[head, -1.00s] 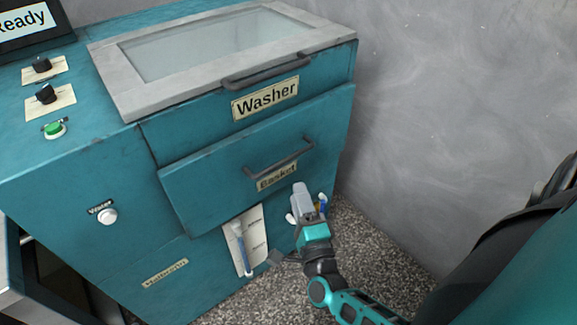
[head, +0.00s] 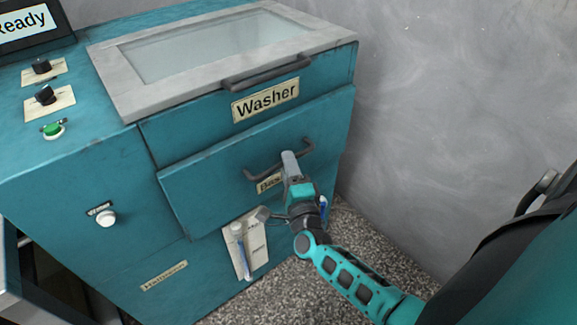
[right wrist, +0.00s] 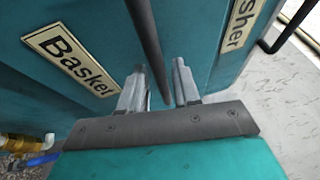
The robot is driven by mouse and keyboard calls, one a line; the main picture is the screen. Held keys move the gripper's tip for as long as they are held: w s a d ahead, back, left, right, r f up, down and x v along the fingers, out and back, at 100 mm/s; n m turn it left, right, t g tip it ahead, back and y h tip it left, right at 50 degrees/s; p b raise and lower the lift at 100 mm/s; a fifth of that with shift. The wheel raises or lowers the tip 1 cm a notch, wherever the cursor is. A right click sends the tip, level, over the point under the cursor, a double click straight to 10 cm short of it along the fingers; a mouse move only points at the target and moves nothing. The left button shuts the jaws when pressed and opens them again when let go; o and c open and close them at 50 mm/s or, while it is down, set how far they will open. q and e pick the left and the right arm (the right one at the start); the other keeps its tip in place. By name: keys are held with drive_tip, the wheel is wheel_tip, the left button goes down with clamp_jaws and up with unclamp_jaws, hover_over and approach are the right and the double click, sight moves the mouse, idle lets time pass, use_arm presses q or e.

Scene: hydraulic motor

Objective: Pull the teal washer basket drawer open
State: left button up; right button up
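The teal basket drawer (head: 205,190) is the middle front panel of the teal machine, and its front stands a little proud of the body. Its dark bar handle (head: 262,176) runs across the upper front, above a label partly hidden by my gripper. My right gripper (head: 289,156) is at the handle's middle. In the right wrist view, the handle bar (right wrist: 148,40) passes between the two grey fingers of my right gripper (right wrist: 160,78). The fingers are apart, with gaps beside the bar. The "Basket" label (right wrist: 72,60) is at left there. My left gripper is not in view.
The washer lid (head: 110,80), with its own dark handle (head: 268,72), is above the drawer. A pale panel with a valve lever (head: 240,245) is below. A grey wall (head: 450,100) stands close on the right. Speckled floor (head: 345,250) lies in front.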

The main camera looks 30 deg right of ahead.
clamp_jaws()
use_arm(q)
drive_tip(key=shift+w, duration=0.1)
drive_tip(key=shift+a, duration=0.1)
use_arm(e)
drive_tip(key=shift+s, duration=0.15)
